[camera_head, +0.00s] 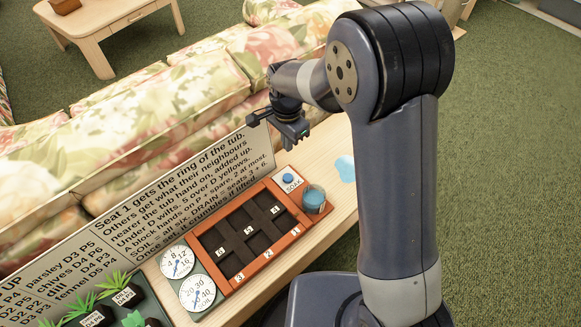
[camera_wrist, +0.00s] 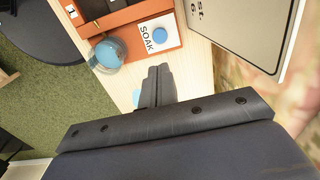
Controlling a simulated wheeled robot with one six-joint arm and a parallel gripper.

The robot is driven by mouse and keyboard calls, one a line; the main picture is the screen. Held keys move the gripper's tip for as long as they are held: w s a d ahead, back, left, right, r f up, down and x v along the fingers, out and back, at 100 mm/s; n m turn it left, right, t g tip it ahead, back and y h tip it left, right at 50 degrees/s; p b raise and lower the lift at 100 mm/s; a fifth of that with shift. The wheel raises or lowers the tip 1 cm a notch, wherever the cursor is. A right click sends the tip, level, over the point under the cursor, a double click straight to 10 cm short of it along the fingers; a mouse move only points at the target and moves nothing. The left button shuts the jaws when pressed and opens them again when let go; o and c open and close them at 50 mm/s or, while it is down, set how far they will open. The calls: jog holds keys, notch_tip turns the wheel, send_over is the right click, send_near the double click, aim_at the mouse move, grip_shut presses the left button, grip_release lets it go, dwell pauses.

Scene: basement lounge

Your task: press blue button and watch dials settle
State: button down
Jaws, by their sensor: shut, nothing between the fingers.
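The blue button (camera_head: 288,178) sits on a white plate marked SOAK at the right end of the orange tray; it also shows in the wrist view (camera_wrist: 159,34). Two white round dials, the upper one (camera_head: 177,261) and the lower one (camera_head: 198,292), stand at the tray's left end. Each has a blue needle; exact readings are too small to tell. My gripper (camera_head: 303,140) is above the table, behind and apart from the button. In the wrist view its fingers (camera_wrist: 157,72) are shut and empty, with the button beyond their tips.
The orange tray (camera_head: 232,286) has dark, empty-looking compartments with number tags. A cup of blue liquid (camera_head: 314,200) stands beside the button. A light blue patch (camera_head: 346,168) lies on the table. A lettered board (camera_head: 150,205) stands behind; potted herbs (camera_head: 124,295) stand left. A floral sofa (camera_head: 190,85) is beyond.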

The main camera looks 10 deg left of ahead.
aim_at(288, 177)
notch_tip(288, 177, down, 14)
jog(key=shift+b, duration=0.6)
